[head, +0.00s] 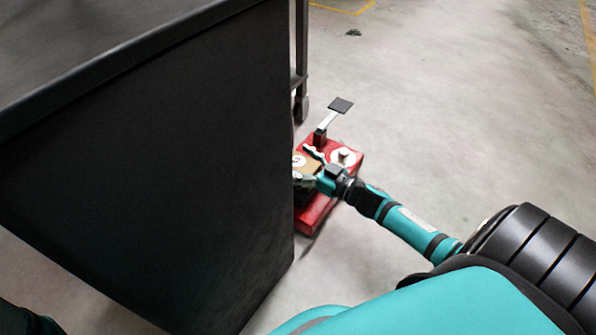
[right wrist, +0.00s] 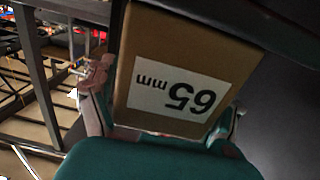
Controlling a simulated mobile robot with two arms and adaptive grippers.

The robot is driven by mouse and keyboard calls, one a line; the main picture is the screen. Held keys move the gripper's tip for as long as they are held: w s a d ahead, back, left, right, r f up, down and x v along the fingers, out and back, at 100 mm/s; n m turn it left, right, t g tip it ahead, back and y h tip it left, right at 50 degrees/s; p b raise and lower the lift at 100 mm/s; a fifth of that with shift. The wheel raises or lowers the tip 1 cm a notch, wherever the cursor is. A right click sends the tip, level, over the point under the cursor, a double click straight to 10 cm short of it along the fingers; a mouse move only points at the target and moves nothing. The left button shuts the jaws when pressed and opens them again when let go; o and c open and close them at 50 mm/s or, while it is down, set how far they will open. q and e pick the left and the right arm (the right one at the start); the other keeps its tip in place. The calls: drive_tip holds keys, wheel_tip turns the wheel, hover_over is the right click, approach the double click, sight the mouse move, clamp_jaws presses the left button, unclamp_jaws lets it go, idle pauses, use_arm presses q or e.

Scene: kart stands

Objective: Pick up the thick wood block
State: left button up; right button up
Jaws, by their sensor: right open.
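The thick wood block (right wrist: 200,52) is brown, with a white label reading "65 mm" upside down in the right wrist view. In the head view the block (head: 313,165) is a small tan patch at the red unit, partly hidden by my right gripper and the dark cabinet. My right gripper (head: 308,168) is open, its fingers on either side of the block. In the right wrist view the gripper (right wrist: 166,96) has one finger left and one right of the block; whether they touch it I cannot tell. My left gripper is not in view.
A large dark cabinet (head: 150,160) fills the left, close beside the right gripper. The red unit (head: 314,214) stands on the floor with a white disc (head: 343,158) and an upright arm with a dark pad (head: 341,105). The floor to the right is clear.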

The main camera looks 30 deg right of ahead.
drive_tip(key=c, duration=1.3)
drive_tip(key=shift+r, duration=0.1)
